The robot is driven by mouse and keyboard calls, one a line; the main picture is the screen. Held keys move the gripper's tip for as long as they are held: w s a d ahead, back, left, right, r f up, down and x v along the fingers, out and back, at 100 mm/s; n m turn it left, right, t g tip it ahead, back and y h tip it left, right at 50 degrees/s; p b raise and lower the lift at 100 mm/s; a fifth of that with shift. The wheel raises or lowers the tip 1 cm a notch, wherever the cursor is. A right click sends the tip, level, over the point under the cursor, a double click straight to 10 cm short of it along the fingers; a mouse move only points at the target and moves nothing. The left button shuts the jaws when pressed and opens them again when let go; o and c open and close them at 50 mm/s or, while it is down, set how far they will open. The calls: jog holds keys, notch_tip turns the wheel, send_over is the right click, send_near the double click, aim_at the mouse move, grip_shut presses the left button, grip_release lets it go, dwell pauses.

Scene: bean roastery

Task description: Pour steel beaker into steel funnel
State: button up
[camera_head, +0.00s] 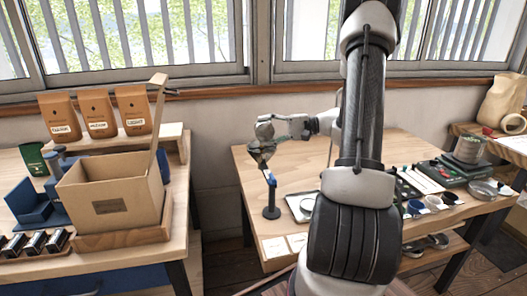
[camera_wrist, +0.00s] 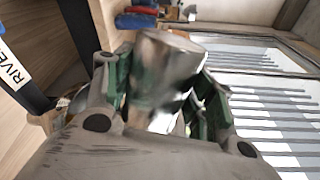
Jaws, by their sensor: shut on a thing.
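My gripper (camera_head: 262,138) is raised above the left part of the middle table. In the wrist view its fingers (camera_wrist: 165,95) are shut around the shiny steel beaker (camera_wrist: 168,65), which looks tilted. In the head view the beaker is mostly hidden by the fingers. A dark, cone-like shape (camera_head: 262,156) shows just under the gripper, above a blue post stand (camera_head: 271,198). It may be the steel funnel, but it is too small to tell. I cannot tell whether beaker and funnel touch, or whether anything is flowing.
The table's back left is bare. A separate left table holds an open cardboard box (camera_head: 112,190) and several coffee bags (camera_head: 96,110). A gap separates the tables.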

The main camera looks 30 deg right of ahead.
jog(key=shift+w+d+r+m, duration=0.15)
jog(key=shift+w+m, duration=0.1)
jog(key=shift+m, duration=0.3)
jog(key=shift+w+d+r+m, duration=0.1)
jog(key=shift+w+r+m, duration=0.1)
jog(key=shift+m, duration=0.35)
dwell(2.8)
